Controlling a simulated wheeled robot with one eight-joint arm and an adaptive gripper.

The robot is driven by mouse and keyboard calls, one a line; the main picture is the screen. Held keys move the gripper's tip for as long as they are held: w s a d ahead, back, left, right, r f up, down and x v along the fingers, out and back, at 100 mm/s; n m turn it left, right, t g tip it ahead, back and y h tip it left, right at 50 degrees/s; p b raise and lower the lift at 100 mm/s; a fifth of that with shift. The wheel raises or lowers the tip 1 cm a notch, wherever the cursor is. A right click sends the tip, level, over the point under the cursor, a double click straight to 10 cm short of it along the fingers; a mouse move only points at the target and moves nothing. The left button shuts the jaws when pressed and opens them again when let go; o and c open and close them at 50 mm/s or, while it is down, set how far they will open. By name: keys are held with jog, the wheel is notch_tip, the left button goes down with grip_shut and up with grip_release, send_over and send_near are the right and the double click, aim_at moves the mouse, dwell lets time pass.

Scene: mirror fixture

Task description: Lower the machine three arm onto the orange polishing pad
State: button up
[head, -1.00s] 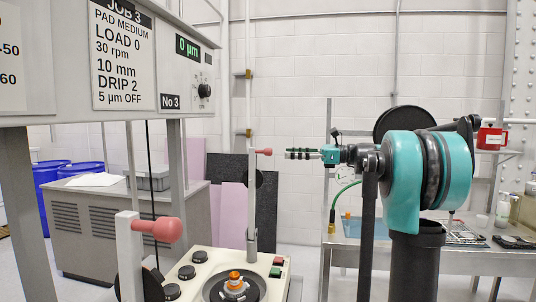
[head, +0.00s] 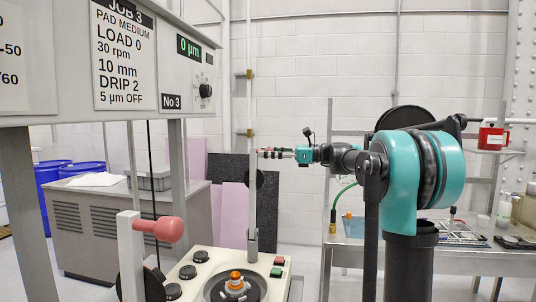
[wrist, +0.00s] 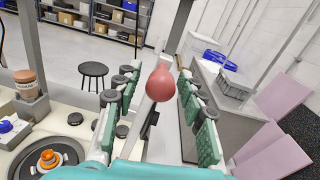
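The upright grey arm (head: 253,210) stands raised beside the machine's round black plate (head: 217,291), below the No 3 panel. Its red ball handle (wrist: 160,83) sits between my gripper's fingers in the wrist view, with gaps showing on both sides. My gripper (head: 270,154) is open around the handle and largely hides it in the head view. The orange pad piece (head: 236,276) sits on the plate's centre, low and left of my gripper. It also shows in the wrist view (wrist: 48,158).
A second upright arm with a pink-red handle (head: 157,229) stands in the near left. The overhead panel (head: 125,60) fills the upper left. A grey cabinet (head: 90,235) stands behind, and a workbench (head: 455,262) is at right. Black knobs (head: 187,271) line the machine top.

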grip_shut()
jog(key=shift+s, duration=0.1)
